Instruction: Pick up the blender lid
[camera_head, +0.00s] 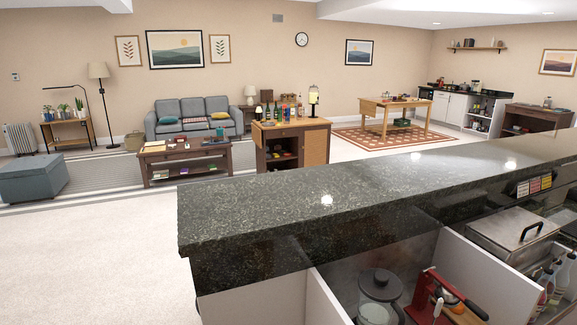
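I cannot make out a blender lid for certain. A dark round lid-like thing with a knob (380,284) sits in the open compartment below the dark stone counter, at the lower right. A pale round vessel (376,314) is just in front of it, cut off by the bottom edge. A red appliance (424,291) with a dark handle stands to their right. My gripper is not in view.
The speckled dark counter (330,205) spans the foreground, its top mostly bare. White panels (331,306) flank the compartment. A metal lidded box (512,230) and bottles (556,280) are at right. Open carpet (90,255) lies left.

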